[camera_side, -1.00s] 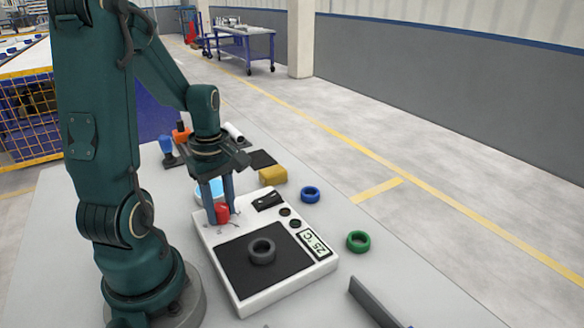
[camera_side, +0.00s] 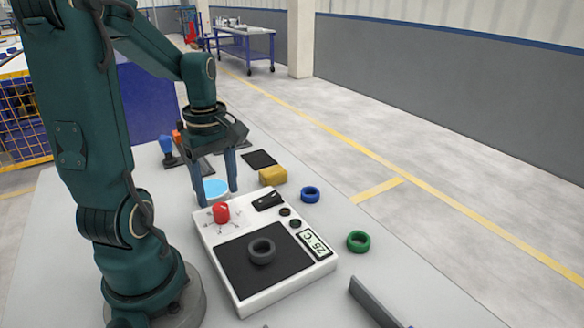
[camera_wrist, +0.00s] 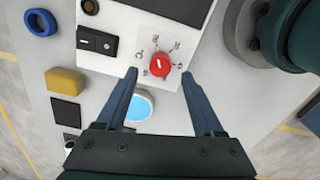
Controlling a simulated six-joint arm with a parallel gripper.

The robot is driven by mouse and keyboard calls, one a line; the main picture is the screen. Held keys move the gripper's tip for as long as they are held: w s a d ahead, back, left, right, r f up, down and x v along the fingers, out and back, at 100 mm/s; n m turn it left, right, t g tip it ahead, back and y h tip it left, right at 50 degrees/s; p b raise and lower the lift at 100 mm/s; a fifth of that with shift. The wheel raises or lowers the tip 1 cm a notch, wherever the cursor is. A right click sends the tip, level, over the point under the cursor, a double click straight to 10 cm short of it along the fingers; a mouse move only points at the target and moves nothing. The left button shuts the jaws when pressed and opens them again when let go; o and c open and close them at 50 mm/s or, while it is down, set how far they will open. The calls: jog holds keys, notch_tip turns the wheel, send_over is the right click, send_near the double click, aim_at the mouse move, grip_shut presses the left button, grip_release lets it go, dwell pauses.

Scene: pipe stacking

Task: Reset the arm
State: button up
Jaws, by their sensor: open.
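My gripper (camera_side: 217,192) is open and empty, raised above the table behind the red knob. It also shows in the wrist view (camera_wrist: 160,72), its two fingers spread wide with the red knob (camera_wrist: 159,64) just beyond and between the tips. The red knob (camera_side: 221,212) sits on the white hot plate device (camera_side: 285,287), apart from the fingers in the side view. A dark grey ring (camera_side: 262,251) lies on the device's black plate. The display (camera_side: 317,245) reads 25 °C.
A grey bar (camera_side: 375,303) lies at the front right.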

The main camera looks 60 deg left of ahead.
jog(key=shift+r, duration=0.1)
jog(key=d+r+m+t, duration=0.2)
jog(key=d+r+m, duration=0.1)
jog(key=d+m, duration=0.4)
jog(key=d+r+m+t, duration=0.3)
jog(key=d+m, duration=0.5)
jog(key=m, duration=0.5)
jog(key=shift+d+r+t, duration=0.25)
jog(key=shift+d+t, duration=0.05)
jog(key=shift+w, duration=0.1)
